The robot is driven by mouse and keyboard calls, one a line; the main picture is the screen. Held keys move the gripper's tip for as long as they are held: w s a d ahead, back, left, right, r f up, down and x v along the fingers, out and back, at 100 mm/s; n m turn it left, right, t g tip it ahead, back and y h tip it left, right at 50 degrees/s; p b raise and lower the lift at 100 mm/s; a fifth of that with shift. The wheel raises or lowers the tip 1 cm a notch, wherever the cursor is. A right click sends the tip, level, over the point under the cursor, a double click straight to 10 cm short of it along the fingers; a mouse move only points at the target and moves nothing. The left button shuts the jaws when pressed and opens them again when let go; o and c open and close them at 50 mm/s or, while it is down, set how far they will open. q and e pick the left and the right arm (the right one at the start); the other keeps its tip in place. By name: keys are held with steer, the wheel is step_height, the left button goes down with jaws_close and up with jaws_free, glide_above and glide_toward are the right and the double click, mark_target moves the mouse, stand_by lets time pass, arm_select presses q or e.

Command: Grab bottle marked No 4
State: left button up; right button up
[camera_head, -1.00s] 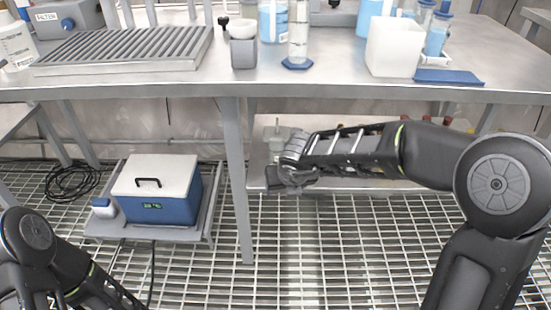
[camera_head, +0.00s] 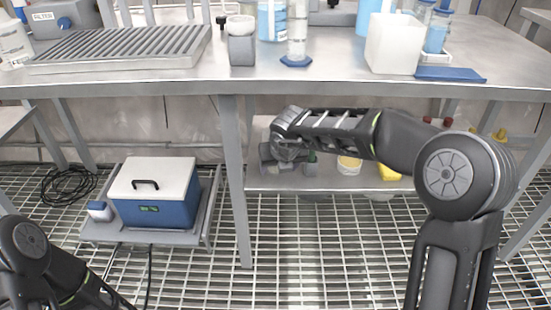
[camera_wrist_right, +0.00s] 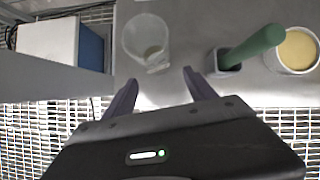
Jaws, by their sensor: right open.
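No mark reading No 4 is legible on any bottle. In the right wrist view a clear vessel (camera_wrist_right: 147,42) stands on the steel lower shelf just beyond my right gripper (camera_wrist_right: 158,85). The gripper is open and empty, with its fingers apart and pointing towards the vessel, not around it. In the head view my right gripper (camera_head: 270,160) is over the left part of the lower shelf (camera_head: 320,183) and hides the clear vessel. My left arm shows at lower left, but its gripper is out of view.
A green-handled item (camera_wrist_right: 250,48) and a round tub with yellowish contents (camera_wrist_right: 298,50) stand right of the vessel. A table leg (camera_head: 232,180) is close left of the shelf. A blue-white cooler (camera_head: 155,192) sits farther left. The tabletop (camera_head: 150,87) is overhead.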

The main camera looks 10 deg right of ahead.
steer(key=shift+w+d+f+b, duration=0.1)
steer(key=shift+w+f+b, duration=0.1)
steer(key=shift+w+b, duration=0.4)
steer(key=shift+w+a+f+b, duration=0.1)
steer(key=shift+w+f+b, duration=0.15)
steer(key=shift+w, duration=0.7)
steer(key=shift+w+d+f+b, duration=0.15)
steer(key=shift+w+b, duration=0.25)
steer(key=shift+w, duration=0.35)
steer(key=shift+c, duration=0.4)
jaws_close()
